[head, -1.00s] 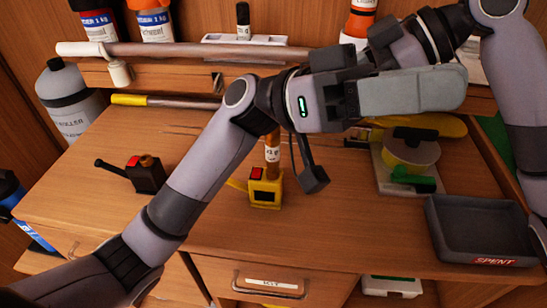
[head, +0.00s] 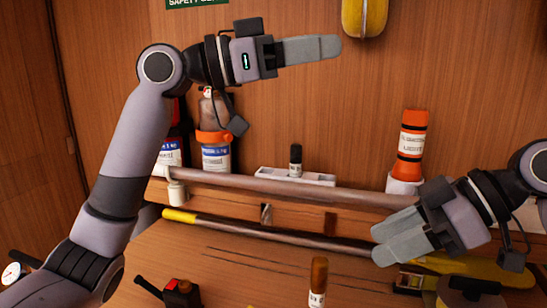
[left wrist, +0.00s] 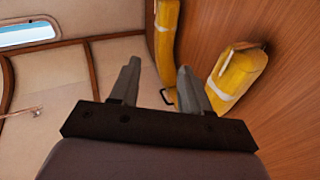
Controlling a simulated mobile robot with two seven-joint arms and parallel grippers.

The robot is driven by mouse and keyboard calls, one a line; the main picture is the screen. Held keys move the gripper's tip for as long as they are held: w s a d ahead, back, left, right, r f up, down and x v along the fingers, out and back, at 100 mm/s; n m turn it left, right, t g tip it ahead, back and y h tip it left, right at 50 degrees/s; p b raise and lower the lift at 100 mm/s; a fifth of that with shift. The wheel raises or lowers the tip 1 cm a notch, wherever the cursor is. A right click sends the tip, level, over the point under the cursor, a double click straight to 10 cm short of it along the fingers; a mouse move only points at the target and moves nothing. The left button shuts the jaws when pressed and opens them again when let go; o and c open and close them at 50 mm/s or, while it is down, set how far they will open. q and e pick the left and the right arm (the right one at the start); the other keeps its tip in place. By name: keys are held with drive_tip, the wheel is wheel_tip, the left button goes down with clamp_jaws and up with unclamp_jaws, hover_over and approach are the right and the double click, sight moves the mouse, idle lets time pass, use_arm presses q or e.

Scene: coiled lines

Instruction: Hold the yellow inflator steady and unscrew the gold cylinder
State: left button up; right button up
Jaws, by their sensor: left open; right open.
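The gold cylinder (head: 318,280) with a white label stands upright at the bottom edge of the head view. The yellow inflator below it is almost entirely out of frame. My left gripper (head: 330,46) is raised high in front of the wooden wall, well above the cylinder. In the left wrist view its two fingers (left wrist: 158,85) are apart with nothing between them. My right gripper (head: 382,244) is open, up and to the right of the cylinder, apart from it and seemingly empty.
A black and red device (head: 182,292) stands left of the cylinder. A yellow-tipped rod (head: 240,226) lies along the back of the bench. Bottles (head: 216,156), a white tray (head: 270,178) and an orange flare (head: 411,146) stand on the shelf. Yellow packs (left wrist: 238,75) hang on the wall.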

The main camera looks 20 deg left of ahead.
use_arm(q)
drive_tip(key=w+d+f+g+y, duration=0.15)
drive_tip(key=f+y, duration=0.25)
drive_tip(key=f, duration=0.5)
drive_tip(key=w+d+f+g+y, duration=0.15)
drive_tip(key=f+y, duration=0.25)
drive_tip(key=f, duration=0.6)
drive_tip(key=s+a+f+m+g+y, duration=0.1)
drive_tip(key=s+a+f+y, duration=0.1)
drive_tip(key=f, duration=0.5)
drive_tip(key=s+a+f+m+g+y, duration=0.1)
drive_tip(key=s+a+f+g+y, duration=0.1)
drive_tip(key=f+y, duration=0.2)
drive_tip(key=s+a+f+m+g+y, duration=0.1)
drive_tip(key=s+a+f+g+y, duration=0.1)
drive_tip(key=f, duration=0.8)
drive_tip(key=shift+s+a+f+m+y, duration=0.1)
drive_tip(key=shift+s+a+m+y, duration=0.35)
drive_tip(key=shift+y, duration=0.55)
drive_tip(key=shift+s+f, duration=0.2)
drive_tip(key=shift+f, duration=0.15)
wheel_tip(320, 180, down, 7)
drive_tip(key=shift+r, duration=0.15)
